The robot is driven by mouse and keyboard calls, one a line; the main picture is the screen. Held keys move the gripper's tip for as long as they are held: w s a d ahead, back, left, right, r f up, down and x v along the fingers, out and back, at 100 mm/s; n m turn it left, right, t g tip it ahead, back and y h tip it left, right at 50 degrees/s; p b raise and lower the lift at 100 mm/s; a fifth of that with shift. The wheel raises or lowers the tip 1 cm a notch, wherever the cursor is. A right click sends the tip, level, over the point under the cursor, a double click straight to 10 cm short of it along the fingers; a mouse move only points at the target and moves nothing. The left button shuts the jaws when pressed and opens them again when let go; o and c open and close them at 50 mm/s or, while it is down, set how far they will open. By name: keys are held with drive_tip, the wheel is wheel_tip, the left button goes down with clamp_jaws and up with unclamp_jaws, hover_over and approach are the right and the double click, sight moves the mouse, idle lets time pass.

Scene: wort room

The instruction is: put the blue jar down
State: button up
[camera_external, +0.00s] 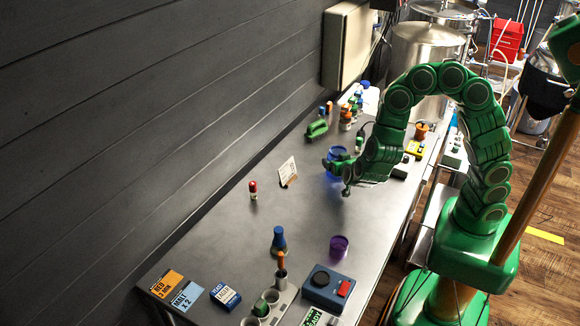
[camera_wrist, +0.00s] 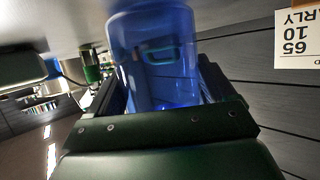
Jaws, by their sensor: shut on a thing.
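The blue jar (camera_external: 334,158) is a translucent blue glass held by my gripper (camera_external: 341,171) over the steel table (camera_external: 311,223). In the wrist view the jar (camera_wrist: 158,62) fills the middle, between the two dark fingers of my gripper (camera_wrist: 158,92). The fingers are shut on its sides. Part of the jar is hidden behind the gripper in the external view. I cannot tell whether its base touches the table.
A white card (camera_external: 288,172) and a red-topped vial (camera_external: 253,190) stand left of the jar. A blue flask (camera_external: 278,239), a purple cup (camera_external: 339,246) and a blue device (camera_external: 328,287) are nearer. A green object (camera_external: 317,128) is behind. The table's middle is clear.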

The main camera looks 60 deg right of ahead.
drive_tip(key=shift+f, duration=0.25)
drive_tip(key=o, duration=1)
drive_tip(key=shift+o, duration=0.2)
drive_tip(key=shift+r, duration=0.15)
drive_tip(key=shift+a+r, duration=0.1)
drive_tip(key=v, duration=1.1)
drive_tip(key=shift+s+a, duration=0.25)
drive_tip(key=shift+s, duration=0.15)
drive_tip(key=shift+w, duration=0.1)
